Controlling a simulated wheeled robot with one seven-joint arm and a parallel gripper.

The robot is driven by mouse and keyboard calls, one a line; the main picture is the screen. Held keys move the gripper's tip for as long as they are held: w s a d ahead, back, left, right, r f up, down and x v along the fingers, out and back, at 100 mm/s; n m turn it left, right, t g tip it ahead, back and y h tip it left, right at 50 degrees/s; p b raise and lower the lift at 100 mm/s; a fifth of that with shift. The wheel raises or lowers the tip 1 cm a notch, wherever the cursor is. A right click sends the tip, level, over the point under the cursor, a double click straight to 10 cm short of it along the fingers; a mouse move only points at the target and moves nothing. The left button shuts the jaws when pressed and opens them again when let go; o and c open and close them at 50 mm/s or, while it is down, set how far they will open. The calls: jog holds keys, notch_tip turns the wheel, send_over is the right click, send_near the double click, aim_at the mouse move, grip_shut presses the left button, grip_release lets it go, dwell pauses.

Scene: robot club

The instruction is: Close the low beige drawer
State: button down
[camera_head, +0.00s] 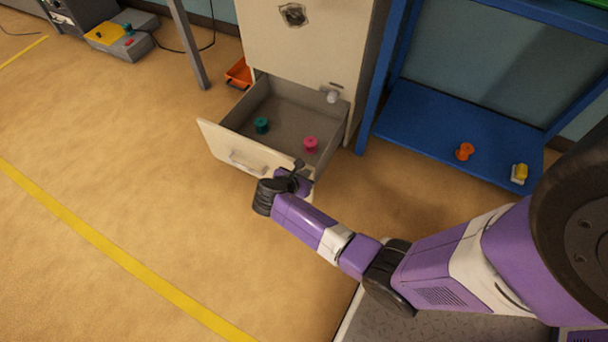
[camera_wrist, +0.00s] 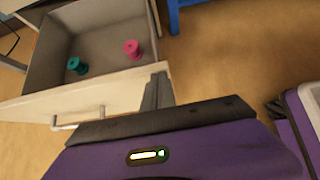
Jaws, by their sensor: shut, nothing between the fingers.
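The low beige drawer (camera_head: 217,138) is pulled out from the bottom of a beige cabinet (camera_head: 285,50). A teal spool (camera_head: 262,125) and a pink spool (camera_head: 310,144) stand inside it. Its front carries a bar handle (camera_head: 247,163). My gripper (camera_head: 298,170) is shut and empty at the right end of the drawer front, close to its top edge; I cannot tell whether it touches. In the wrist view the drawer front (camera_wrist: 105,98) lies just ahead of my gripper (camera_wrist: 158,92), with the teal spool (camera_wrist: 77,66) and pink spool (camera_wrist: 132,49) behind it.
A blue shelf unit (camera_head: 420,115) stands right of the cabinet, with an orange spool (camera_head: 464,152) and a yellow-and-white item (camera_head: 520,173) on its low board. An orange bin (camera_head: 238,74) sits left of the cabinet.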

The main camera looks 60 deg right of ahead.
jog(key=shift+d, duration=0.15)
jog(key=w+d+b, duration=0.1)
jog(key=d+b, duration=0.2)
jog(key=d, duration=2.6)
jog(key=shift+d, duration=0.35)
jog(key=shift+a, duration=0.1)
